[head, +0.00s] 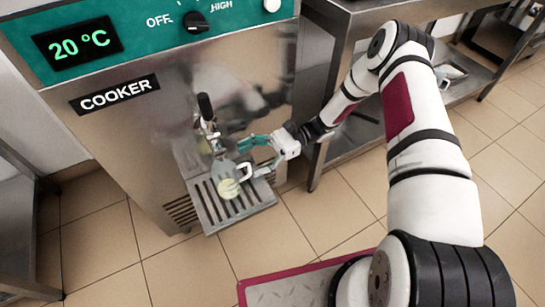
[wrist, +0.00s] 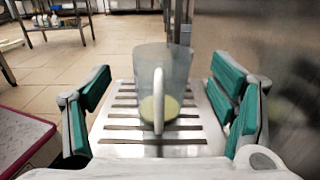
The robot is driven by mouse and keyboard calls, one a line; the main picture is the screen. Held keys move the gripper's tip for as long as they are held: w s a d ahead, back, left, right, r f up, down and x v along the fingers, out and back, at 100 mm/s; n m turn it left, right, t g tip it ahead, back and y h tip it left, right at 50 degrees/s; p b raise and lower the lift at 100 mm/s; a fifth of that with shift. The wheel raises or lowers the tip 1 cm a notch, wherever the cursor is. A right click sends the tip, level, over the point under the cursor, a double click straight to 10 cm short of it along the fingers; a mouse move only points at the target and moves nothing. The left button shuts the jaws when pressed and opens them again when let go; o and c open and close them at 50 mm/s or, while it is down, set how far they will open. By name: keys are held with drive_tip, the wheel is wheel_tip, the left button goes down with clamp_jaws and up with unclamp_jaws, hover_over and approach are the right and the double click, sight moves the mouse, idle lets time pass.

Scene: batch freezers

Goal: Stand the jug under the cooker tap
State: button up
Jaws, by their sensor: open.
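The jug (head: 226,183) is a clear vessel with a white handle and some pale yellow content at the bottom. It stands upright on the slatted drip tray (head: 215,216) below the cooker tap (head: 208,122). In the wrist view the jug (wrist: 165,80) stands ahead between my fingers, with its handle facing me. My gripper (head: 258,155) is open at the right of the jug in the head view. In the wrist view my gripper's green-padded fingers (wrist: 160,105) are spread wide on both sides, apart from the jug. The tap does not show in the wrist view.
The steel cooker (head: 150,135) has a display reading 20 °C and a dial (head: 195,22) at OFF. A steel table (head: 345,20) stands to the right of the cooker. Tiled floor (head: 330,215) lies open in front of the tray.

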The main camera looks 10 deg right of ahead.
drive_tip(key=s+d+r+n+h, duration=0.2)
drive_tip(key=s+r+n+h, duration=0.15)
drive_tip(key=r, duration=0.45)
drive_tip(key=s+d+r+n+g+h, duration=0.1)
drive_tip(key=s+d+r+n+h, duration=0.25)
drive_tip(key=r, duration=0.55)
drive_tip(key=s+r+n+h, duration=0.3)
drive_tip(key=s+r+h, duration=0.15)
drive_tip(key=r, duration=0.35)
drive_tip(key=s+d+r+n+t+h, duration=0.2)
drive_tip(key=s+d+r+t+h, duration=0.1)
drive_tip(key=s, duration=0.7)
drive_tip(key=s+d+r+n+t+h, duration=0.2)
drive_tip(key=s+d, duration=0.3)
drive_tip(key=s, duration=0.5)
drive_tip(key=shift+s+r+n+t+h, duration=0.3)
drive_tip(key=shift+r+n+t+h, duration=0.15)
drive_tip(key=shift+r+t, duration=0.2)
drive_tip(key=shift+d, duration=0.1)
wheel_tip(320, 180, up, 29)
drive_tip(key=t+p, duration=0.4)
drive_tip(key=p, duration=2.3)
drive_tip(key=shift+d+r, duration=0.15)
drive_tip(key=shift+d, duration=0.15)
